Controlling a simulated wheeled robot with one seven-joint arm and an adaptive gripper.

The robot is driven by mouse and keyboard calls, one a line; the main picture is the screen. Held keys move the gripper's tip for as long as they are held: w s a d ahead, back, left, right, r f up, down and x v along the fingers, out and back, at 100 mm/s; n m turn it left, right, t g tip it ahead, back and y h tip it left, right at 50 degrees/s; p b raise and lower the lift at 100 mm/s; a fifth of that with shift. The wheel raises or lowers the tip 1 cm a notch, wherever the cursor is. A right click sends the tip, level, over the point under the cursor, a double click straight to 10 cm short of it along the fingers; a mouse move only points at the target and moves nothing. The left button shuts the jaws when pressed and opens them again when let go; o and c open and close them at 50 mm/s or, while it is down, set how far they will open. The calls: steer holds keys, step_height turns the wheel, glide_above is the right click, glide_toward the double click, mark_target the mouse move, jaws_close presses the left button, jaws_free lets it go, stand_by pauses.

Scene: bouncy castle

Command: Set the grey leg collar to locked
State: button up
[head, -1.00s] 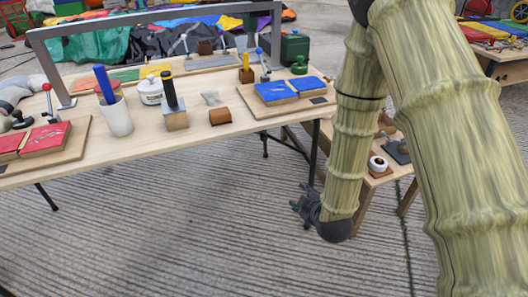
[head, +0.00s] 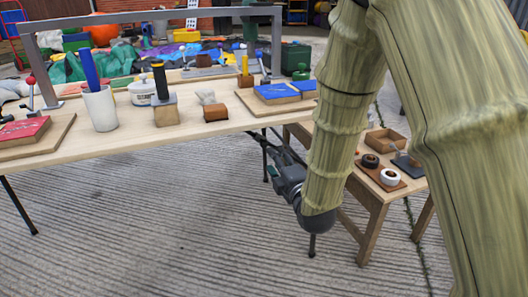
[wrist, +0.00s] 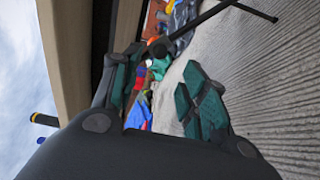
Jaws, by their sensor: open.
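My gripper (head: 272,158) is open beside the dark folding leg (head: 264,158) under the right end of the long table (head: 190,137). In the wrist view its two green-padded fingers (wrist: 160,95) stand wide apart with nothing between them. A dark leg (wrist: 212,14) runs from the upper right to a dark round part (wrist: 160,47) close beyond the upper finger. I cannot tell whether that round part is the grey leg collar, nor its setting. The table underside (wrist: 70,50) fills the upper left of that view.
The small wooden side table (head: 372,200) stands right of my gripper, with tape rolls (head: 389,177) and a wooden tray (head: 386,141) on it. The concrete floor (head: 160,230) in front is clear.

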mark_target(265, 145)
steer(key=b+x, duration=0.3)
steer(key=x, duration=0.6)
steer(key=shift+w+f, duration=0.1)
steer(key=shift+w+a+b, duration=0.25)
steer(key=shift+w+b, duration=0.1)
steer(key=shift+w, duration=0.35)
steer(key=shift+r, duration=0.2)
jaws_close()
